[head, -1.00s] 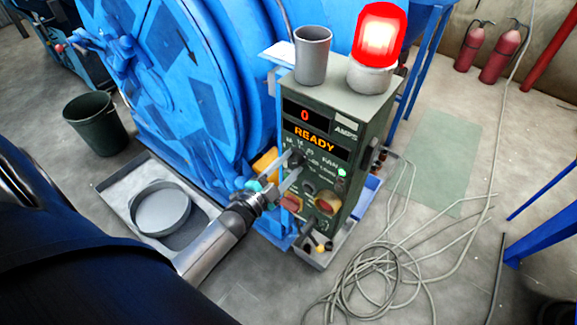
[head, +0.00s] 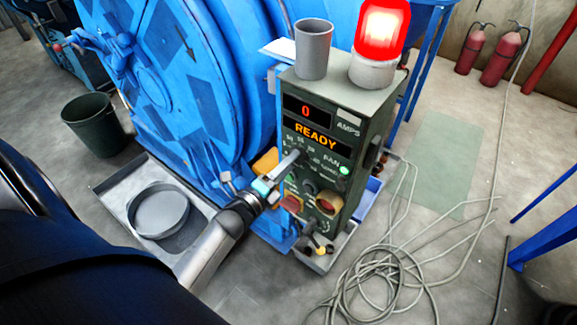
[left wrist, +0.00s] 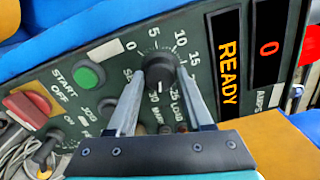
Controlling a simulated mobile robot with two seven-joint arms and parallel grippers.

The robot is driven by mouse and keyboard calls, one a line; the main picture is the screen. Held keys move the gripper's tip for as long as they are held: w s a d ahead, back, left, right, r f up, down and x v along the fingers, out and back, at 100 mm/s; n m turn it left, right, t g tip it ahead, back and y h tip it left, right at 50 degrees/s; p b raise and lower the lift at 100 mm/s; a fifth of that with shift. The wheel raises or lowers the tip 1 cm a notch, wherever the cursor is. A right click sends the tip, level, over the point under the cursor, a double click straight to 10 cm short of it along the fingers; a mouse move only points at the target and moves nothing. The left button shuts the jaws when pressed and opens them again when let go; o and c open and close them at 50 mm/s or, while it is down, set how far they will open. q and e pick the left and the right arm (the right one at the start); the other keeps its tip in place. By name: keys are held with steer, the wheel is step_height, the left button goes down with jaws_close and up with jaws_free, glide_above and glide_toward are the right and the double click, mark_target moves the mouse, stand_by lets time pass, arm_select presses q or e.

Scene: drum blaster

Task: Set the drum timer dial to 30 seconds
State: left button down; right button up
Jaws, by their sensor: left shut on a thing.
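The black timer dial (left wrist: 160,66) is on the dark green control panel (left wrist: 110,55) in the left wrist view. Numbers from 0 to 30 ring it, with 30 on the side towards my gripper. A small light mark shows on the dial's lower side, near 30 and 25; its exact setting is hard to tell. My left gripper (left wrist: 161,74) is shut on the dial, one finger on each side. In the head view my left gripper (head: 296,155) reaches the panel's front and mostly hides the dial. My right gripper is not in view.
The control box (head: 345,95) bears a grey cup (head: 313,50) and a lit red beacon (head: 381,40). Its display (head: 317,134) reads READY. Buttons and a red switch (left wrist: 27,107) are close to the dial. The blue drum (head: 165,75) stands left; cables (head: 385,275) lie right.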

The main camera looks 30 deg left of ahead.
arm_select(q)
steer(key=shift+m+b, duration=0.45)
steer(key=shift+m, duration=0.75)
steer(key=shift+c, duration=1.6)
jaws_free()
steer(key=shift+s, duration=0.15)
steer(key=s+a, duration=0.1)
steer(key=s, duration=1.4)
steer(key=shift+p, duration=0.4)
